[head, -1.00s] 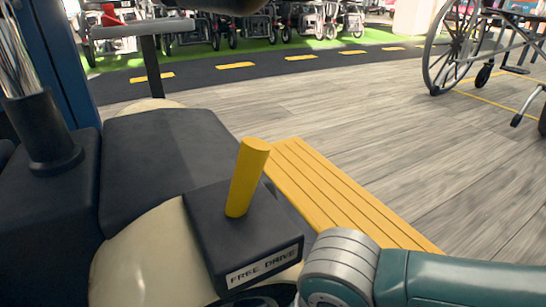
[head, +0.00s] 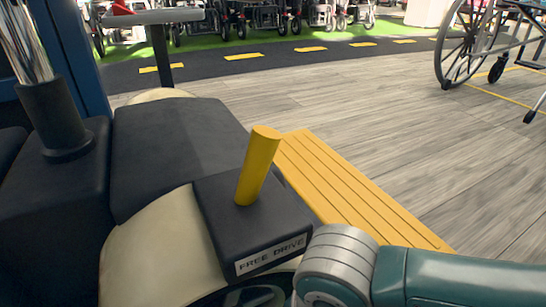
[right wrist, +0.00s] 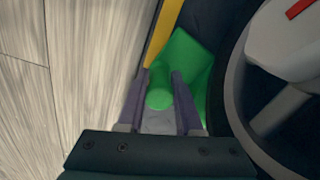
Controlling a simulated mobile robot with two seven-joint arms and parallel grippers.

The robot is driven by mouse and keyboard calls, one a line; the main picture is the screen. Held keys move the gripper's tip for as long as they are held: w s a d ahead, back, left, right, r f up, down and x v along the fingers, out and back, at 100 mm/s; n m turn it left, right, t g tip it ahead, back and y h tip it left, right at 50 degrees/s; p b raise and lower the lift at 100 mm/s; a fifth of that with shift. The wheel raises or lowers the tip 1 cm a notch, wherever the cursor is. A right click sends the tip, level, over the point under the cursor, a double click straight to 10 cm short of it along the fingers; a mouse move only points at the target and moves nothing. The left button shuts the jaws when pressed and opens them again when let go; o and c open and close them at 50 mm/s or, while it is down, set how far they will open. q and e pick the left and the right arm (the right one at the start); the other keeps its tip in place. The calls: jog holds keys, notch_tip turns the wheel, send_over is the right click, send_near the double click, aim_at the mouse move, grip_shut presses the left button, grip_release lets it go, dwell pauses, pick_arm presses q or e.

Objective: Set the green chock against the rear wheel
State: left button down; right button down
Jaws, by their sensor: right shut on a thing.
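The green chock (right wrist: 187,52) shows in the right wrist view, with a round green handle end (right wrist: 159,99) facing the camera. My right gripper (right wrist: 160,75) is shut on it, with one finger on each side of the handle. A wheel with a dark tyre (right wrist: 235,95) and a pale hub (right wrist: 288,45) stands just right of the chock. I cannot tell whether chock and tyre touch. In the head view the chock and right gripper are hidden. A wheel (head: 255,297) shows partly at the bottom edge. My left gripper is not in view.
The scooter carries a black box (head: 275,228) marked FREE DRIVE with a yellow lever (head: 258,165). A slatted yellow board (head: 350,185) lies beside it. A wheelchair (head: 470,45) stands at the upper right. Grey plank floor (head: 370,105) between them is clear.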

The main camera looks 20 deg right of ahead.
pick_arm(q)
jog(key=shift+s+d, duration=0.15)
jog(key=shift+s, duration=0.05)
pick_arm(e)
jog(key=shift+a, duration=0.35)
jog(key=c, duration=1)
grip_release()
jog(key=o, duration=0.3)
jog(key=shift+w+a, duration=0.25)
jog(key=shift+a, duration=0.35)
jog(key=shift+o, duration=1)
jog(key=shift+a, duration=0.2)
jog(key=shift+s+d, duration=0.1)
jog(key=shift+d, duration=0.45)
jog(key=shift+d+r, duration=0.1)
jog(key=shift+r, duration=0.05)
pick_arm(q)
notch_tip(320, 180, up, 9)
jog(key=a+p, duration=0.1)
jog(key=p, duration=0.7)
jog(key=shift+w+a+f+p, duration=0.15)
jog(key=shift+p, duration=0.15)
pick_arm(e)
notch_tip(320, 180, up, 10)
jog(key=shift+a+f, duration=0.2)
jog(key=shift+a, duration=0.05)
